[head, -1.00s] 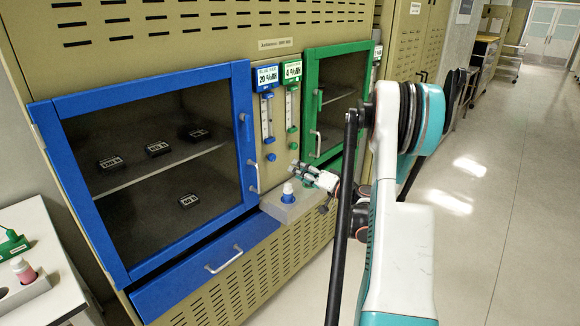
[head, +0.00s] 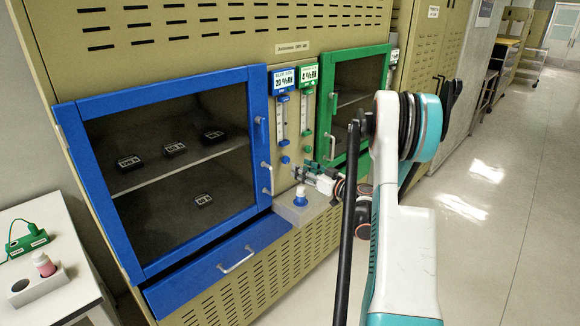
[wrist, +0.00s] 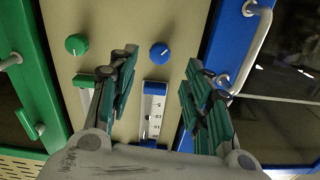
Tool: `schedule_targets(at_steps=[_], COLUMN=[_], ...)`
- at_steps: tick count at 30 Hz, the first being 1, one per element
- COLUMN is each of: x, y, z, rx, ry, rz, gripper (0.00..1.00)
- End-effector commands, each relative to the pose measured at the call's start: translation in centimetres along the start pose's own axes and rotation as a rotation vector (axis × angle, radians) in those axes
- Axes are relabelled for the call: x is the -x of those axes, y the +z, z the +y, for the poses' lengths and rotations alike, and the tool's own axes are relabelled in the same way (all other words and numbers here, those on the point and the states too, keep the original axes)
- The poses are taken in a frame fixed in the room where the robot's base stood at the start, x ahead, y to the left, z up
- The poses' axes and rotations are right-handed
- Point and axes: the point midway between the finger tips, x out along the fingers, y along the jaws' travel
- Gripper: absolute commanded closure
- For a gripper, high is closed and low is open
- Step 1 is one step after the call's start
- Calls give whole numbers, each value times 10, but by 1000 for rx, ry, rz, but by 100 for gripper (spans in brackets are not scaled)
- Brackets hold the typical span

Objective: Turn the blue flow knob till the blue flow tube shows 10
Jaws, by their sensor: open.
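The blue flow knob (head: 286,160) is on the tan cabinet front, under the blue flow tube (head: 283,118). In the wrist view, which is turned over, the round blue knob (wrist: 159,51) with a pale mark lies above the blue flow tube (wrist: 153,112). The tube's scale is too small to read surely. My gripper (head: 303,172) is just right of the knob in the head view. In the wrist view my gripper (wrist: 160,68) is open, its green-padded fingers to either side of the knob's line, apart from it and empty.
A green knob (wrist: 77,44) sits beside the blue one. The blue-framed door (head: 160,90) and green-framed door (head: 330,75) flank the panel, with protruding handles. A blue-capped white bottle (head: 300,197) stands on a ledge below my gripper. Open floor lies to the right.

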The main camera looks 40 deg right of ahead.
Motion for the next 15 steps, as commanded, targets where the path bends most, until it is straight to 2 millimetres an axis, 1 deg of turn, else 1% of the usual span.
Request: schedule_targets(at_steps=[1,3,7,12,15], x=[-11,-24,-46,-64,-69], y=[2,2,2,1,0], z=[0,-1,-1,0,0], rx=[0,0,-1,-1,-1], ry=[-2,-3,-2,-1,0], rz=[0,0,0,0,0], gripper=[55,55,55,55,55])
